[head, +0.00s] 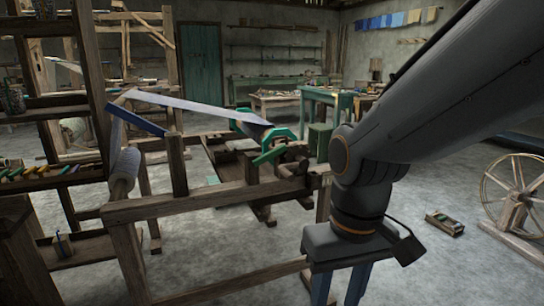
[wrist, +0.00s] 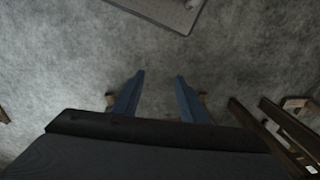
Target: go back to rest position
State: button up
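My gripper (wrist: 160,92) is in the wrist view with its two blue fingers spread apart and nothing between them. The grey concrete floor shows below and between the fingers. In the head view my gripper (head: 341,288) hangs pointing down at the lower middle right, its fingertips cut off by the bottom edge. It is to the right of the wooden handloom (head: 205,208) and in front of part of its frame. The loom carries a pale band of cloth (head: 190,105) and a roll with green ends (head: 262,131).
A spinning wheel (head: 515,190) stands at the far right. A small box (head: 444,223) lies on the floor before it. Green tables (head: 318,96) stand at the back. A shelf rack (head: 55,114) is at the left. Bare floor (head: 440,265) lies at the lower right.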

jog(key=d+r+m+p, duration=0.3)
jog(key=d+r+p, duration=0.6)
jog(key=p, duration=0.8)
jog(key=shift+r+h, duration=0.3)
jog(key=shift+r, duration=0.3)
jog(key=shift+s, duration=0.1)
dwell(0.7)
